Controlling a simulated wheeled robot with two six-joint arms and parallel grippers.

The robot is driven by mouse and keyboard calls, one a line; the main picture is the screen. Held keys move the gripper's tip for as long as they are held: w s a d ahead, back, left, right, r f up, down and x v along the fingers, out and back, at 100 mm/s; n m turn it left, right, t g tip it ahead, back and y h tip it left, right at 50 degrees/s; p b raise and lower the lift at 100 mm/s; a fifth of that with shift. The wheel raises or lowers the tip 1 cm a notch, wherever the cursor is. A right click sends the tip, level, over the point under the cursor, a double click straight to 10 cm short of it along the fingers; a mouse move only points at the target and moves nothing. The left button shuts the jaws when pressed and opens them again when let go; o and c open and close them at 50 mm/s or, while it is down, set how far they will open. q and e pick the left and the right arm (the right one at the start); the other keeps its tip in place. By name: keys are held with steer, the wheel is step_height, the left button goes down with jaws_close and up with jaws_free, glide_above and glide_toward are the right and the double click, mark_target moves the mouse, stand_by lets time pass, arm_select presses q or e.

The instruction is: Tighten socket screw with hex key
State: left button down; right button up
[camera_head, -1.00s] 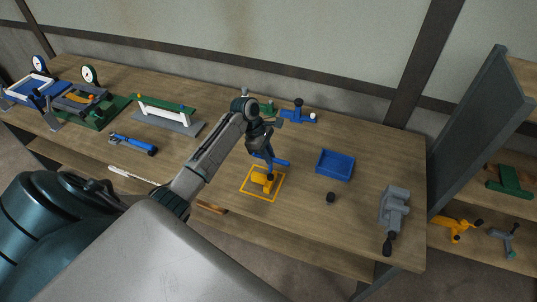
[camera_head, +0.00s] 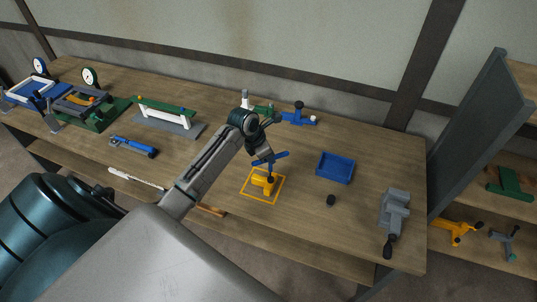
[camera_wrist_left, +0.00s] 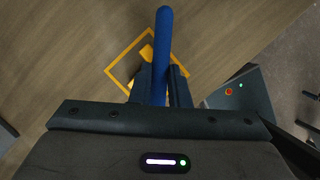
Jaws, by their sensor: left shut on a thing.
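A blue hex key (camera_head: 280,156) stands over the yellow block (camera_head: 262,182), with its long arm level and a darker short part going down to the block's top. The block sits inside a yellow square outline (camera_head: 245,192) on the bench. My left gripper (camera_head: 266,154) is shut on the hex key's long arm, above the block. In the left wrist view the blue arm (camera_wrist_left: 163,45) runs between the fingers (camera_wrist_left: 161,88), with part of the block (camera_wrist_left: 147,52) behind it. The socket screw is too small to tell from the key's tip. My right gripper is not in view.
A blue tray (camera_head: 335,168) and a small black cylinder (camera_head: 331,200) are right of the block. A grey vise (camera_head: 394,212) stands near the bench's right end. A blue tool (camera_head: 133,146) and a green-and-white fixture (camera_head: 165,112) are at left.

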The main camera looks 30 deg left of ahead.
arm_select(q)
steer(key=n+y, duration=0.1)
steer(key=n, duration=0.3)
steer(key=shift+d+n+t+y, duration=0.2)
steer(key=shift+n+t+y, duration=0.1)
steer(key=shift+t+y, duration=0.1)
steer(key=shift+w, duration=0.1)
